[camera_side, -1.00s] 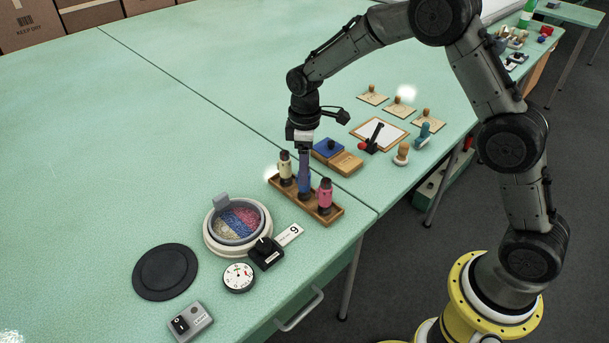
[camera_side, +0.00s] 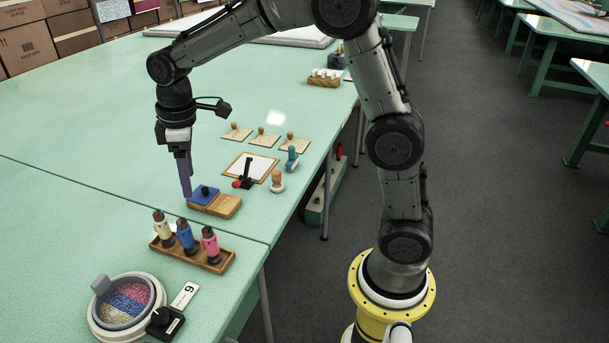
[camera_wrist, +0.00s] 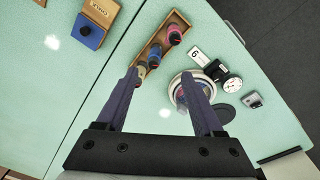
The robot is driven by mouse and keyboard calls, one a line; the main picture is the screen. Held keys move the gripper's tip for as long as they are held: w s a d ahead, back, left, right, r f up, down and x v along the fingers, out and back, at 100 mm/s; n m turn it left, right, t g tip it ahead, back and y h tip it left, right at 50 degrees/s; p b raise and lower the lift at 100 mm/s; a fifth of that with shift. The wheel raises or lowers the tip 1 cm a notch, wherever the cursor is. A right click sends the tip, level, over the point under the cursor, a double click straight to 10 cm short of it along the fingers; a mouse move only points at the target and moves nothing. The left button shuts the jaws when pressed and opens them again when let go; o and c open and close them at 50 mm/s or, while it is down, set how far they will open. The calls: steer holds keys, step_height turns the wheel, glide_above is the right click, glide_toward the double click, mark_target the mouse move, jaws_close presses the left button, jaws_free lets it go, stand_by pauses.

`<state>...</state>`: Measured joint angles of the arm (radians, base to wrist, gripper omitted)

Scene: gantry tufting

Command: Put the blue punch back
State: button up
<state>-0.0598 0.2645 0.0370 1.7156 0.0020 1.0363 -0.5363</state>
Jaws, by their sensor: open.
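The blue punch (camera_side: 185,237) stands upright in the wooden rack (camera_side: 225,261), in the middle place between a cream punch (camera_side: 162,228) and a pink punch (camera_side: 210,245). It also shows in the wrist view (camera_wrist: 154,58), between the other two. My gripper (camera_side: 187,194) is above and behind the rack, near the blue pad, apart from the punches. In the wrist view the two fingers (camera_wrist: 158,76) are spread with nothing between them. The foot of the punch in the rack is hidden.
A blue pad (camera_side: 202,193) and wooden box (camera_side: 225,207) lie just behind the rack. A round bowl of coloured bits (camera_side: 127,299) and a black dial (camera_side: 163,318) are in front. A framed white sheet (camera_side: 250,166) and stamps lie farther back. The table's left side is clear.

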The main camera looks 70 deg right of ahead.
steer(key=s+d+r+m+t, duration=0.1)
steer(key=s+r+m, duration=0.15)
steer(key=s, duration=0.45)
steer(key=s+d+r+m+t, duration=0.1)
steer(key=s+r, duration=0.3)
steer(key=s, duration=0.2)
steer(key=s+f+m+t, duration=0.2)
steer(key=s+m, duration=0.1)
steer(key=s, duration=1)
steer(key=shift+d+t, duration=0.3)
